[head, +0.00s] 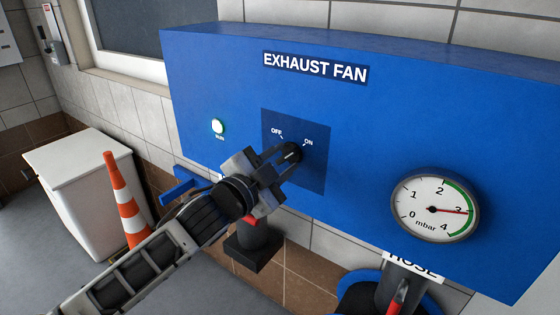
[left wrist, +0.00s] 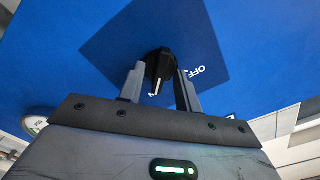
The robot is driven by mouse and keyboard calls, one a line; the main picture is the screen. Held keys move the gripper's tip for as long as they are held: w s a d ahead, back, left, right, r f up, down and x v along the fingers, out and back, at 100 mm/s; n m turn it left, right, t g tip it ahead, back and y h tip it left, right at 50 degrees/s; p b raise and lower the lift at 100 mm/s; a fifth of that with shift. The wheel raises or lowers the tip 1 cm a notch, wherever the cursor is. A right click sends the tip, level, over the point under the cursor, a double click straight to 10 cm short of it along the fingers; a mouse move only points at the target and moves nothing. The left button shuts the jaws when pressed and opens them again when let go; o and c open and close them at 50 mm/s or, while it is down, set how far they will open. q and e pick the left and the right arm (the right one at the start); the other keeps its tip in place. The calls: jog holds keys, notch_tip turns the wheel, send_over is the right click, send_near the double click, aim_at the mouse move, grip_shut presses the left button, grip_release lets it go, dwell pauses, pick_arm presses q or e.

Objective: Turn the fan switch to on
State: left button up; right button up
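The fan switch is a black rotary knob (head: 292,152) on a darker blue square plate (head: 314,178) of the blue box, below the words EXHAUST FAN. OFF and ON are printed above it. In the left wrist view the knob (left wrist: 162,64) has a white pointer line, which seems to lie between the two labels, nearer the ON side. My left gripper (head: 282,160) is at the knob, with one finger on each side. The wrist view shows its fingers (left wrist: 162,80) apart, with small gaps beside the knob's grip. My right gripper is not in view.
A pressure gauge (head: 435,208) is at the right. A blue lever (head: 178,192) and a HOSE fitting (head: 395,290) are low by the box. A cone (head: 124,200) and white cabinet (head: 85,185) stand left.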

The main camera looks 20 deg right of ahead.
pick_arm(q)
jog(key=shift+s+a, duration=0.1)
jog(key=b+v, duration=0.1)
jog(key=v, duration=1.4)
jog(key=shift+s+a+b, duration=0.25)
jog(key=shift+b, duration=0.1)
jog(key=shift+f, duration=0.1)
jog(key=s+a+f+n+y, duration=0.3)
jog(key=s+a+f+n, duration=0.2)
jog(key=f, duration=0.5)
jog(key=s+a+f+n+y, duration=0.4)
jog(key=a+f+n, duration=0.2)
jog(key=f, duration=0.4)
jog(key=s+a+f+n+y, duration=0.4)
jog(key=s+a+f+n, duration=0.1)
jog(key=f, duration=0.5)
jog(key=shift+s+a+n+g, duration=0.3)
jog(key=shift+a+n, duration=0.2)
jog(key=shift+a, duration=0.05)
jog(key=shift+f, duration=0.1)
